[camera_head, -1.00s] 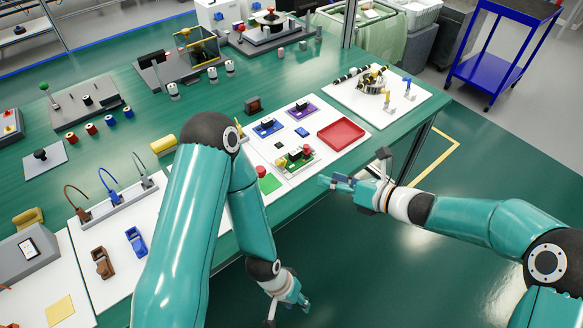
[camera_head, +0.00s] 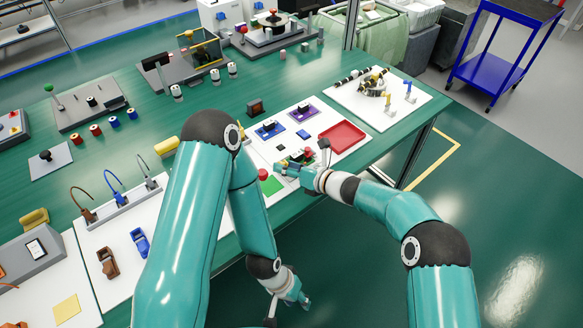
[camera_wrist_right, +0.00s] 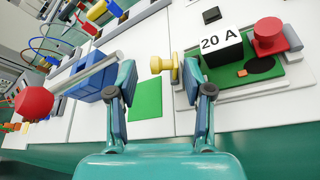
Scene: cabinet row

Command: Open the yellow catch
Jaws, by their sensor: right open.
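The yellow catch (camera_wrist_right: 162,64) shows in the right wrist view at the left edge of the green board fixture (camera_wrist_right: 262,72), which carries a black-and-white "20 A" block (camera_wrist_right: 220,48) and a red knob (camera_wrist_right: 270,36). My right gripper (camera_wrist_right: 160,74) is open and empty, with the catch seen between its two fingertips; I cannot tell whether they touch it. In the head view, my right gripper (camera_head: 279,170) is over the front edge of the bench by the board and hides the catch. My left gripper (camera_head: 301,299) hangs low in front of the bench; its jaws are too small to judge.
A green square (camera_wrist_right: 145,100) lies left of the board. A red ball on a grey lever, beside a blue block (camera_wrist_right: 92,83), stands further left in the wrist view. A red tray (camera_head: 342,136) is behind the right gripper.

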